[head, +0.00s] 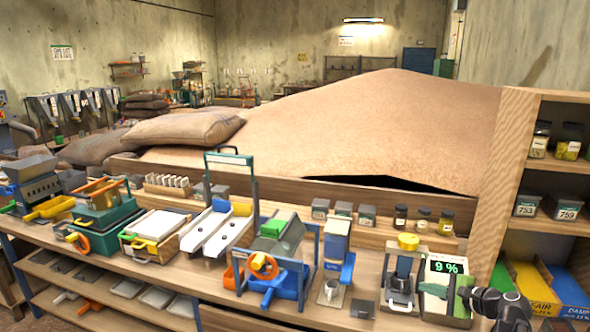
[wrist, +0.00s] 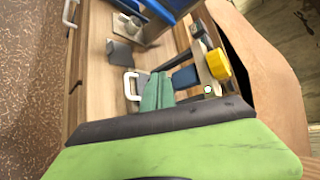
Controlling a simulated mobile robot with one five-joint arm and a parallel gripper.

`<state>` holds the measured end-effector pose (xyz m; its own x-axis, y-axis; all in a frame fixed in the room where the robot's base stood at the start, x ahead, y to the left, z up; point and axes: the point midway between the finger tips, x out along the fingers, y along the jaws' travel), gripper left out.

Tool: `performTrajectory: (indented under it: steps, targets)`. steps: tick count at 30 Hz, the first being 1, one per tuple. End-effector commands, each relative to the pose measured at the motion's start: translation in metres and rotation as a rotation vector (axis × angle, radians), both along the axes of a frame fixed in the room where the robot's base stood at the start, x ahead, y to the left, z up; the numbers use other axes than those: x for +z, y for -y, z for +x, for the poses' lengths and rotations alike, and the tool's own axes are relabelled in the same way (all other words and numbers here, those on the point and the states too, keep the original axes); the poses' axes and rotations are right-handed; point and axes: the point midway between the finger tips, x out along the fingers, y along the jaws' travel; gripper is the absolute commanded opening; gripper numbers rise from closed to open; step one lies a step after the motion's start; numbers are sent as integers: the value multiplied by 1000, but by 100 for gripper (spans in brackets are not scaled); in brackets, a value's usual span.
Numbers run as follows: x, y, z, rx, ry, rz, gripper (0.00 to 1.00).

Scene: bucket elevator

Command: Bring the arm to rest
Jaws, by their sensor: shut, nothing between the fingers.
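My gripper (wrist: 158,82) shows in the wrist view as two teal fingers, close together and empty, over the workbench's right part. Its dark and green body fills the bottom of that view. In the head view my dark arm comes in at the lower right, beside the device with the "9 %" display (head: 445,267). A device with a yellow knob (head: 408,241) stands left of the display; the knob also shows in the wrist view (wrist: 218,64). I cannot tell whether the fingers touch anything.
The workbench (head: 345,314) holds a blue-framed machine with an orange wheel (head: 263,265), a white-channelled tray (head: 216,232) and a small metal cup (head: 331,290). A shelf unit (head: 515,130) stands at the right. A grain heap (head: 370,125) and sacks (head: 185,128) lie behind.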

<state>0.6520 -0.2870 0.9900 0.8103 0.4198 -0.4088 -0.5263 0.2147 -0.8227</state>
Motion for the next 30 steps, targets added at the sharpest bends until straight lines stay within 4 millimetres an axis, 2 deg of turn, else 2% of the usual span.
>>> performTrajectory:
  steps: [1,2,4,7,9,12,15,17,18,20,22,25,26,30]
  targets:
    - [-2,-33,11,56,-13,-13,0]
    - [-5,-53,17,92,-26,-27,0]
    - [-15,-110,29,198,-60,-76,0]
    - [-35,-196,32,378,-114,-191,0]
    - [-51,-248,25,513,-149,-296,0]
    - [-74,-307,6,700,-191,-462,0]
    - [-94,-344,-18,881,-228,-645,0]
    - [-106,-355,-35,993,-253,-772,0]
    - [-113,-355,-45,1060,-275,-855,0]
    - [-120,-341,-55,1135,-311,-963,0]
    - [-125,-315,-65,1196,-360,-1061,0]
    - [-127,-290,-75,1284,-409,-1163,0]
    - [-127,-285,-77,1309,-416,-1184,0]
    - [-127,-288,-79,1361,-398,-1199,0]
